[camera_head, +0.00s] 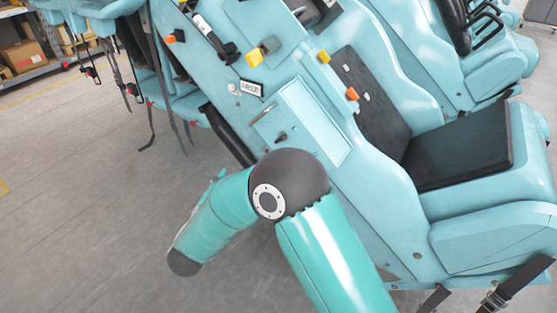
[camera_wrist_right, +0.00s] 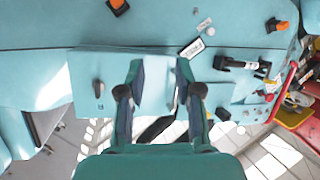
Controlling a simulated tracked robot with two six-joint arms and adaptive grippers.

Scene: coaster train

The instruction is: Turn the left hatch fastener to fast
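A pale blue hatch panel (camera_head: 318,130) is set in the teal side of the coaster car. A small dark knob-like fastener (camera_head: 281,137) sits on it, with a slim silver bar (camera_head: 263,113) closer to the label. I cannot read the fastener's setting. In the right wrist view a dark fastener (camera_wrist_right: 98,88) stands on the pale panel, left of my right gripper (camera_wrist_right: 158,66). That gripper's two fingers are apart, with pale surface showing between them. No contact with the fastener shows. Neither gripper can be made out in the head view; my left gripper is out of view.
My bent teal arm covers the lower middle of the head view. A small white label (camera_head: 251,88), a yellow block (camera_head: 270,44) and an orange block (camera_head: 352,93) sit on the car near the hatch. A black seat (camera_head: 465,145) lies right. Open grey floor (camera_head: 90,220) spreads left.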

